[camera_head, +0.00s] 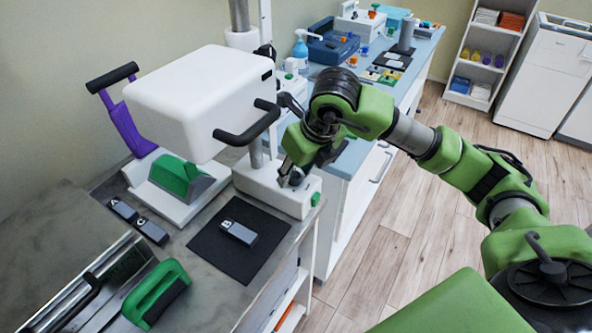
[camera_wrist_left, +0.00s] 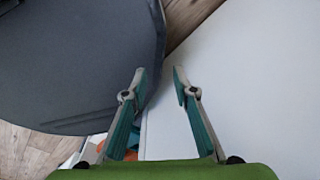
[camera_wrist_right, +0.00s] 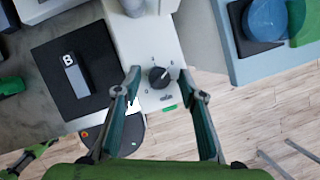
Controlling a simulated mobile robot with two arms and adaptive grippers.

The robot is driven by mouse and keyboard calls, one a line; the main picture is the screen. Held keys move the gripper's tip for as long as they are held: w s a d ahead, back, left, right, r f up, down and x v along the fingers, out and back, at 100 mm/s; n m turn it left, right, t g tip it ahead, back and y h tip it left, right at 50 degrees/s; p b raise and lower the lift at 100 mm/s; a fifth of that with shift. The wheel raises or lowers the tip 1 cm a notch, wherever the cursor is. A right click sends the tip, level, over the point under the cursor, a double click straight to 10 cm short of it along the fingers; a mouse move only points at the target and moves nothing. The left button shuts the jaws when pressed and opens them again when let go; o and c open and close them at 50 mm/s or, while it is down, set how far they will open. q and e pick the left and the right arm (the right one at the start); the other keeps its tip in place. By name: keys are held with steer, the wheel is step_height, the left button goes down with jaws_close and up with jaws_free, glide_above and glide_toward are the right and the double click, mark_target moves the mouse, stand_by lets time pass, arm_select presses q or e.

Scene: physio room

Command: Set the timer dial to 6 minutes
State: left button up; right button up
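The timer dial (camera_wrist_right: 158,77) is a dark round knob on a white base unit (camera_head: 258,188) with small marks around it. A pale pointer line on it points up and right in the right wrist view; the marks are too small to read. My right gripper (camera_wrist_right: 164,76) is open, its fingertips on either side of the dial in that view; contact cannot be told. In the head view the right gripper (camera_head: 292,172) is just above the base unit and partly hides the dial. My left gripper (camera_wrist_left: 160,72) is open and empty in the left wrist view, outside the head view.
A white head with a black handle (camera_head: 248,124) overhangs the counter left of my right gripper. A black mat (camera_head: 210,245) carries a grey block marked B (camera_wrist_right: 75,75). A green button (camera_wrist_right: 169,108) is beside the dial. A blue-topped counter (camera_head: 345,150) stands behind.

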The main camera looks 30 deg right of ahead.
steer(key=v, duration=1.2)
steer(key=shift+w, duration=0.1)
